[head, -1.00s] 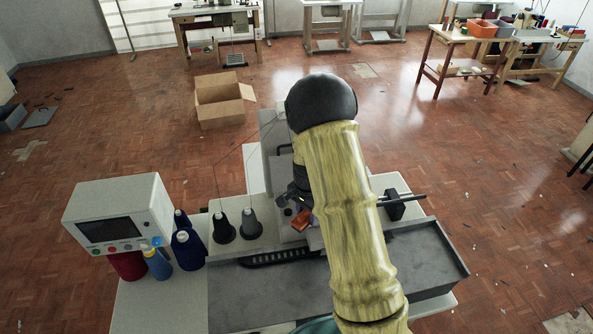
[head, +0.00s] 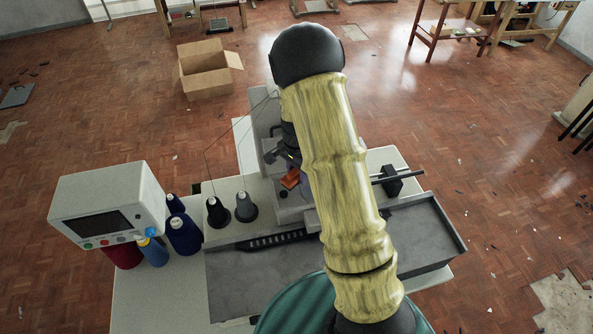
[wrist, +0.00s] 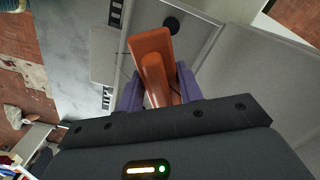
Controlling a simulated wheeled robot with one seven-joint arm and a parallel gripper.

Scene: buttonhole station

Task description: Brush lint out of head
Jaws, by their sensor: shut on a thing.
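My gripper (wrist: 158,92) is shut on an orange brush handle (wrist: 150,48) between its purple fingers in the wrist view. In the head view the orange piece (head: 291,178) shows just left of my yellow-sleeved arm, close to the machine head (head: 270,150). My arm hides most of the gripper and part of the machine there. The brush's bristles are not visible, and I cannot tell whether the brush touches the machine head. Lint is too small to make out.
Dark thread cones (head: 217,212) and a control box with a screen (head: 105,215) stand left on the table. A grey metal tray (head: 240,290) runs along the front. A black rod (head: 400,177) sticks out right. An open cardboard box (head: 207,72) lies on the floor behind.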

